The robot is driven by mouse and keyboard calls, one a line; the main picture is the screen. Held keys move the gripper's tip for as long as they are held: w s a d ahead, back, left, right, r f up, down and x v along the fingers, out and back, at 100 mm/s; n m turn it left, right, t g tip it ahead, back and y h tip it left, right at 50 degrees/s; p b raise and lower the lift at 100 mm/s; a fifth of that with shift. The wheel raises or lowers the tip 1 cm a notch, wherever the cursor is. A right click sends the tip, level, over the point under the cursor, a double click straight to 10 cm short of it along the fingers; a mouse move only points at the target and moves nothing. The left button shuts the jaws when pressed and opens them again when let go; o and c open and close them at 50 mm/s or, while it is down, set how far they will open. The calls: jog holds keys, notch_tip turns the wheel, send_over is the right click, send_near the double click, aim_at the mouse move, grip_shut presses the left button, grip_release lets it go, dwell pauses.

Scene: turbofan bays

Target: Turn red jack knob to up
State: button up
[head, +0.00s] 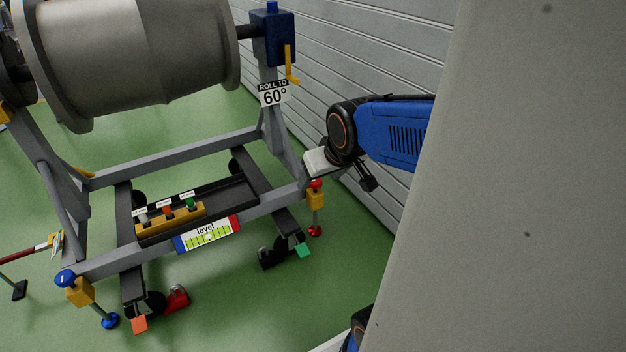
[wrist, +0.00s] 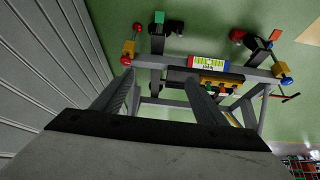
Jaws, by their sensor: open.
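The red jack knob (head: 316,184) sits on top of a yellow block at the right end of the grey stand's front beam. Below it a post runs down to a red foot on the floor. In the wrist view the red knob (wrist: 126,60) lies just beyond the tip of the left finger. My gripper (wrist: 160,76) is open and empty, its two fingers apart and pointing toward the stand. In the head view my wrist is just above and right of the red knob. Whether a finger touches the knob, I cannot tell.
A level gauge (head: 207,234) is on the front beam, with a tray of coloured plugs (head: 170,218) behind it. A blue jack knob (head: 66,278) is at the left end. A large grey engine casing (head: 140,45) hangs above. A slatted wall (head: 350,50) stands close behind my arm.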

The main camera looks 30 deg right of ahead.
jog(key=w+d+f+t, duration=0.25)
jog(key=w+f, duration=0.35)
jog(key=w, duration=0.4)
jog(key=w+d+f+t+h, duration=0.1)
jog(key=w+d+f, duration=0.4)
jog(key=w, duration=0.5)
jog(key=w+d+f+t, duration=0.2)
jog(key=w+d+f, duration=0.1)
jog(key=w+f, duration=0.55)
jog(key=m+t+h, duration=0.1)
jog(key=t, duration=0.2)
send_near(315, 183)
jog(key=w+a+r, duration=0.3)
jog(key=w+r, duration=0.1)
jog(key=r, duration=0.2)
jog(key=s+d+f+m+t+h, duration=0.1)
jog(key=s+f, duration=0.2)
jog(key=f, duration=0.2)
jog(key=s+d+f+t+h, duration=0.1)
jog(key=s+d+f+t, duration=0.15)
jog(key=f, duration=0.35)
jog(key=shift+g, duration=0.4)
jog(key=x, duration=1.1)
jog(key=a+x, duration=0.1)
jog(key=x, duration=0.4)
jog(key=shift+w+d+r, duration=0.1)
jog(key=shift+w+r, duration=0.1)
jog(key=shift+w, duration=0.2)
jog(key=c, duration=1)
jog(key=shift+c, duration=0.2)
